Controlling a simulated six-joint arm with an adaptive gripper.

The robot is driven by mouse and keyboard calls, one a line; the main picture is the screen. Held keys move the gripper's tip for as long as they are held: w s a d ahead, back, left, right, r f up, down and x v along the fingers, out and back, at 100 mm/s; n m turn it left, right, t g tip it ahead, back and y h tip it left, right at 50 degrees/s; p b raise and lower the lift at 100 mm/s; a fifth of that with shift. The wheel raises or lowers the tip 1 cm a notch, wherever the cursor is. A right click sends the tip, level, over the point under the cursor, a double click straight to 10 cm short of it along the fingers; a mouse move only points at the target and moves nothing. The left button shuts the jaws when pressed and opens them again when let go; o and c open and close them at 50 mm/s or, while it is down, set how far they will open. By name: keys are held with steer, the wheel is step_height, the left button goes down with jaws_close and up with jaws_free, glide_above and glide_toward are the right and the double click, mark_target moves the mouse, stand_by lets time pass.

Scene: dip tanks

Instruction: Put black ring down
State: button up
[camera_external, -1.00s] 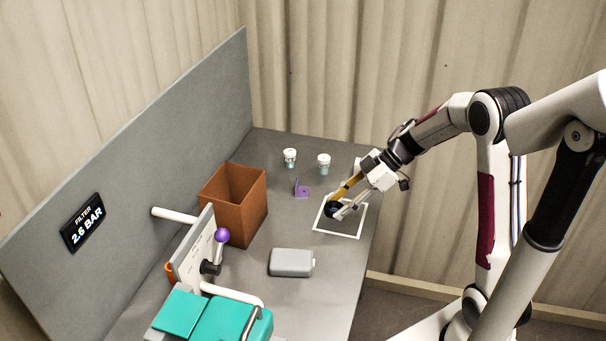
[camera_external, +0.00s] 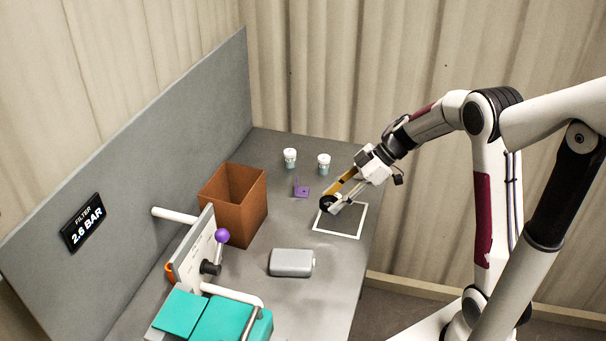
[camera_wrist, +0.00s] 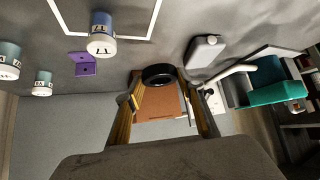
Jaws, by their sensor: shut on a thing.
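My gripper (camera_external: 330,207) is shut on the black ring (camera_wrist: 158,75), which sits between its two fingertips in the wrist view. In the external view the ring (camera_external: 326,203) is a small dark round shape, partly covered by the fingers. It is at the upper left corner of a white square outline (camera_external: 338,235) on the grey table. The ring looks held above the table, but the height is hard to tell. The white outline also shows in the wrist view (camera_wrist: 128,38), at the top.
An open brown box (camera_external: 235,208) stands left of my gripper. A purple bracket (camera_external: 302,191) and two white-capped jars (camera_external: 290,158) (camera_external: 324,164) are behind it. A grey canister (camera_external: 290,263) lies in front. A purple-knobbed lever (camera_external: 222,236) and teal-topped unit (camera_external: 230,322) stand front left.

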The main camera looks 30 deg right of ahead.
steer(key=w+a+m+t, duration=0.1)
steer(key=w+a, duration=0.4)
steer(key=w, duration=0.8)
steer(key=w+a+m+t+h, duration=0.1)
steer(key=w+a, duration=0.4)
steer(key=w, duration=0.8)
steer(key=shift+w+r+m, duration=0.15)
steer(key=shift+w+m, duration=0.2)
steer(key=shift+m, duration=0.15)
steer(key=shift+f, duration=2.5)
steer(key=shift+f, duration=2.5)
steer(key=shift+f, duration=0.15)
